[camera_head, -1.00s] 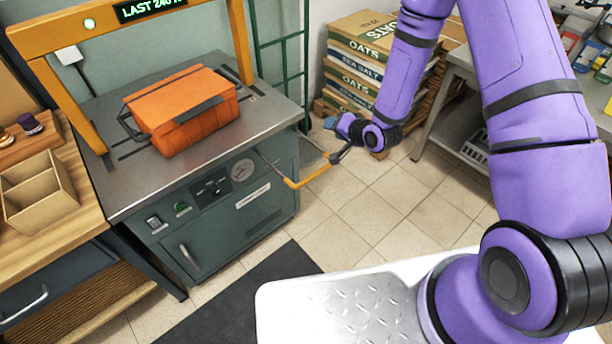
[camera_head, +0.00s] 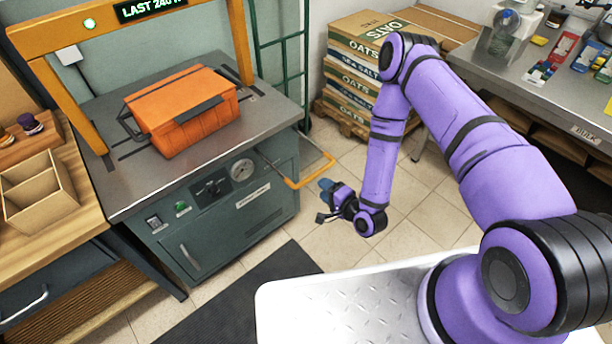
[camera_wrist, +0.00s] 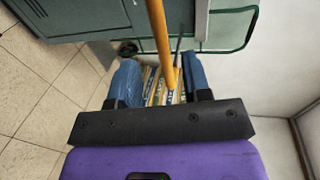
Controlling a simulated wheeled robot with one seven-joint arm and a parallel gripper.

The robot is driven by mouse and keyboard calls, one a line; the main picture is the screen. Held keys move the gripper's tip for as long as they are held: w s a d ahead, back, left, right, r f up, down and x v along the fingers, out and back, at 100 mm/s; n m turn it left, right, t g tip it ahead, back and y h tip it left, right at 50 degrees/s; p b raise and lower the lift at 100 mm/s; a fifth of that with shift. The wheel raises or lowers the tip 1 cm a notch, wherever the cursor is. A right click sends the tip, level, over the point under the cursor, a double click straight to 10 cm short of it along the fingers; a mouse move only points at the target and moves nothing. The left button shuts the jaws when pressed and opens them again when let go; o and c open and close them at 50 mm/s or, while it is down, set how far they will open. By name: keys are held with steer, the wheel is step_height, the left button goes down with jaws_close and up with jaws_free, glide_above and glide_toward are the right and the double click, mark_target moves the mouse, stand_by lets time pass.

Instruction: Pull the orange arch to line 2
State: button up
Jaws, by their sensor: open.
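The large orange arch (camera_head: 48,92) stands over the steel top of a grey-green machine (camera_head: 222,180). Dark marks lie on the top by its feet, but I can read no line numbers. A U-shaped orange bar (camera_head: 312,173) sticks out on grey rods from the machine's right side. My gripper (camera_head: 326,187), with blue fingertips, is open and empty just below and right of that bar. In the wrist view, the orange bar (camera_wrist: 158,35) runs down between the open fingertips of my gripper (camera_wrist: 160,85). I cannot tell how deep it lies.
An orange case (camera_head: 185,115) with a black handle sits on the machine top under the arch. Sacks (camera_head: 355,70) are stacked on a pallet behind my arm. A steel bench (camera_head: 530,75) stands right. A wooden counter with a divided box (camera_head: 38,190) stands left. Tiled floor is clear around my gripper.

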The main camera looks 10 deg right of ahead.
steer(key=x, duration=0.9)
steer(key=shift+w+a, duration=0.2)
steer(key=shift+w, duration=0.15)
